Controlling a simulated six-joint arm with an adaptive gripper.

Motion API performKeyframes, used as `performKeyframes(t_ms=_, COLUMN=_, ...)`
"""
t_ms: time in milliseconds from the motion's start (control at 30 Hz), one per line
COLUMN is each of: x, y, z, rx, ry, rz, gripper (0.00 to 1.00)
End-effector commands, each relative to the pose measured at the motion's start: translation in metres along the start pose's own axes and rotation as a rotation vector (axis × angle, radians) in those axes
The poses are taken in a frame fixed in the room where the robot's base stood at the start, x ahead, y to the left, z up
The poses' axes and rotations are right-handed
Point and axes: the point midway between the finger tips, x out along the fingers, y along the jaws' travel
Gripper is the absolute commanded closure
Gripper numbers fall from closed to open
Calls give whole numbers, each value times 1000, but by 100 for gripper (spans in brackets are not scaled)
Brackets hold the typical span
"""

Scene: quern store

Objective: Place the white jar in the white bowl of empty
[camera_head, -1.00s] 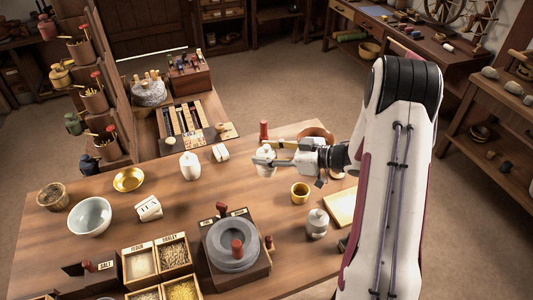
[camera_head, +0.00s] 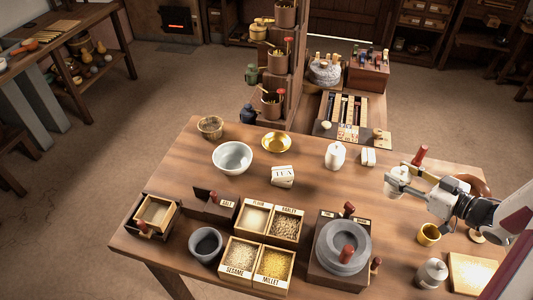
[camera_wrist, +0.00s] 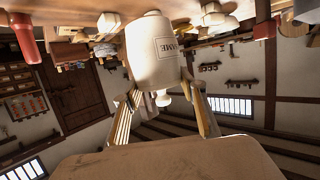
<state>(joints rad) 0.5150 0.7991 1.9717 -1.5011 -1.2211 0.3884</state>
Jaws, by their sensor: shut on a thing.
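My gripper (camera_head: 405,180) is shut on a white jar (camera_head: 397,182) at the right of the table. In the wrist view the jar (camera_wrist: 153,50) is cream-white with a partly readable label ending in "AME", and sits between the two fingers. Its height over the table is hard to judge. The white bowl (camera_head: 232,158) stands at the table's left back, well left of my gripper. It is upright and looks empty inside.
A stone quern (camera_head: 342,247) and several grain boxes (camera_head: 270,222) fill the front.

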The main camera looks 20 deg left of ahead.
Motion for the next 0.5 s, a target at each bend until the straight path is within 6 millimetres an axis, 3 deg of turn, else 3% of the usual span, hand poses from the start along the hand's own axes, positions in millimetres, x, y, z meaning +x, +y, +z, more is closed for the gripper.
performKeyframes(t_ms=500, x=95, y=-81, z=-47, rx=-64, ry=3, rz=-198, gripper=100)
